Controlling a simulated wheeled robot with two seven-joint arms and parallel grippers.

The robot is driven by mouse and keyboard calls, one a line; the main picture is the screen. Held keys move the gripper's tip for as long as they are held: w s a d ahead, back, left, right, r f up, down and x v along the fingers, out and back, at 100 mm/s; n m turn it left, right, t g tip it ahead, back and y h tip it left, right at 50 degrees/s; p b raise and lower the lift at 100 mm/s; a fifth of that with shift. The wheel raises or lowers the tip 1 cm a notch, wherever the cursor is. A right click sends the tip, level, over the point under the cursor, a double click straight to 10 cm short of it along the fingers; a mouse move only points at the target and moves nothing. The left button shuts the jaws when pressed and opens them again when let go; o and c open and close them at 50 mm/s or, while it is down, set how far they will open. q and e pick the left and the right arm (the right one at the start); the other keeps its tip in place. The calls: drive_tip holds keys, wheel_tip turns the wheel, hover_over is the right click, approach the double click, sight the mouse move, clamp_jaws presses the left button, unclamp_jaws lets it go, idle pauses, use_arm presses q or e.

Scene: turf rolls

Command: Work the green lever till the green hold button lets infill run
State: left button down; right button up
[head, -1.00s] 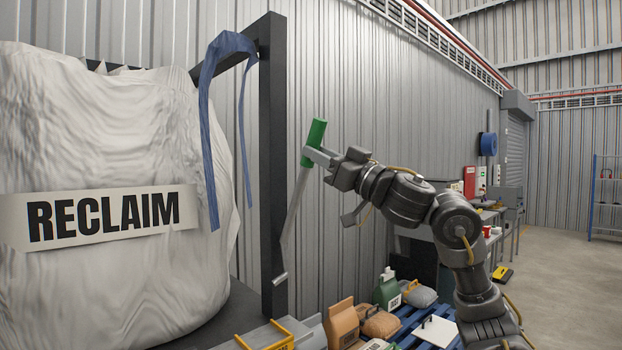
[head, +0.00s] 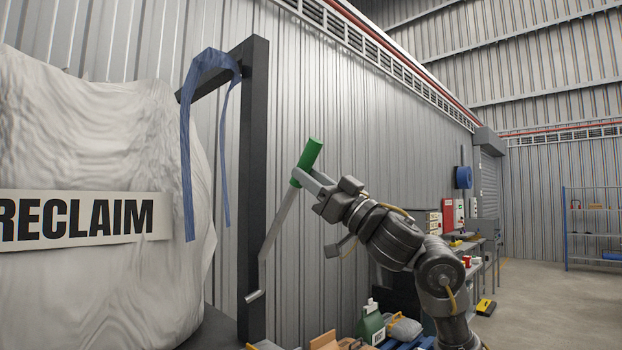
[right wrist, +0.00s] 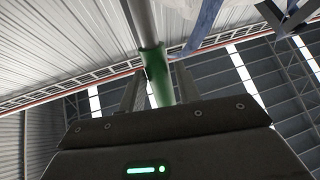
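The green lever is a slanted grey rod with a green grip (head: 308,160) at its upper end, in front of the dark post in the head view. My right gripper (head: 304,177) is shut around the lower part of this grip. In the right wrist view the green grip (right wrist: 157,75) lies between the two fingers of my right gripper (right wrist: 158,90). The rod leans down and left to a short grey pivot end beside the post. I cannot make out the green hold button. My left gripper is not in view.
A big white bag labelled RECLAIM (head: 90,270) hangs at left by a blue strap (head: 187,140) from a dark post (head: 254,200). Bags and a green container (head: 371,325) sit low, near my right arm. Open floor (head: 545,300) lies at right.

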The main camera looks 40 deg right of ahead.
drive_tip(key=shift+o, duration=1.4)
drive_tip(key=shift+s+d, duration=0.15)
drive_tip(key=shift+s, duration=0.05)
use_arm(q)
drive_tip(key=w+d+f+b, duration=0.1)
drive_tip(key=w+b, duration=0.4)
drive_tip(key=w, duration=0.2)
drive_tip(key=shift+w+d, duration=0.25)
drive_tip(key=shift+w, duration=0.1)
use_arm(e)
drive_tip(key=v, duration=1)
drive_tip(key=shift+s, duration=0.3)
drive_tip(key=shift+d+f, duration=0.1)
drive_tip(key=shift+f, duration=0.05)
